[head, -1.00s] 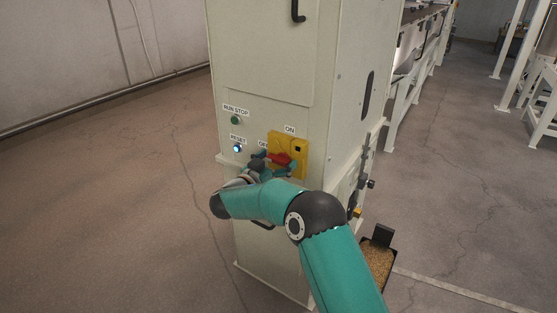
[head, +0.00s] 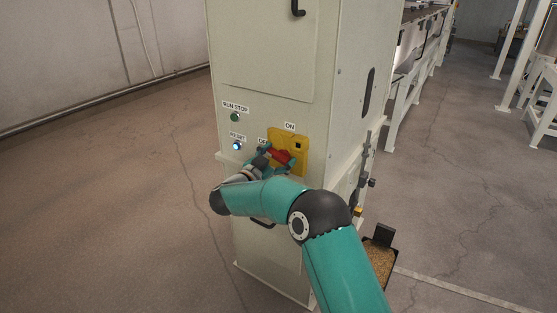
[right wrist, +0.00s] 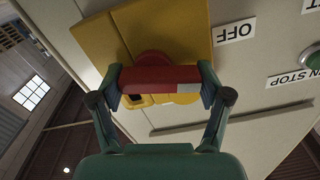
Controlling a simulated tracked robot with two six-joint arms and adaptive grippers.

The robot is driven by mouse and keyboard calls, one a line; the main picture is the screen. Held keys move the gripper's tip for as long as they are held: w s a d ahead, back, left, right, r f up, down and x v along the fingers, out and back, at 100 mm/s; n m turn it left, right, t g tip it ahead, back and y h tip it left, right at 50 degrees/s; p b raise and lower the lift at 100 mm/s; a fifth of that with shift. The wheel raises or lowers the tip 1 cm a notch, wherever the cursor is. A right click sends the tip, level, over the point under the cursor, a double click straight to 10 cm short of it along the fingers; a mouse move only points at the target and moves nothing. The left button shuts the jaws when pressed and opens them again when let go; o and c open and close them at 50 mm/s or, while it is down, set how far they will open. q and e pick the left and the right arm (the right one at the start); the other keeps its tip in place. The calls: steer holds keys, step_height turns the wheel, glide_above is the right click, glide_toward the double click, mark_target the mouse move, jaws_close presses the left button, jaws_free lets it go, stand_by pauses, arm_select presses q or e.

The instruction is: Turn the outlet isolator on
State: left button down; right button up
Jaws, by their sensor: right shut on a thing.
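The outlet isolator is a yellow plate (head: 299,157) with a red rotary handle (head: 281,156) on the front of a pale cabinet. An ON label (head: 290,127) is above it and an OFF label, partly hidden by my gripper, is at its left. My right gripper (head: 276,160) is shut on the handle, which sits slanted between ON and OFF. In the right wrist view, the fingers (right wrist: 160,84) press on both ends of the red handle (right wrist: 158,77), in front of the yellow plate (right wrist: 170,30). My left gripper is out of view.
A green RUN STOP button (head: 234,117) and a lit RESET button (head: 237,146) are left of the isolator. A cabinet handle (head: 297,8) is above. A grain-filled bin (head: 380,262) stands at the cabinet's right. The floor at left is clear.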

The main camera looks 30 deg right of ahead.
steer(key=m+b, duration=0.2)
steer(key=m, duration=0.1)
steer(key=shift+a+f+m, duration=0.1)
steer(key=shift+f+m, duration=0.05)
steer(key=shift+m, duration=0.15)
steer(key=m+b, duration=0.3)
steer(key=shift+s+m, duration=0.15)
steer(key=shift+m, duration=0.15)
steer(key=m+b, duration=0.4)
steer(key=shift+s+f+m, duration=0.1)
steer(key=shift+s+m, duration=0.05)
steer(key=shift+m, duration=0.15)
steer(key=shift+s+m+b, duration=0.1)
steer(key=shift+m+b, duration=1.3)
steer(key=shift+m, duration=0.1)
steer(key=o, duration=1.1)
steer(key=shift+r, duration=0.2)
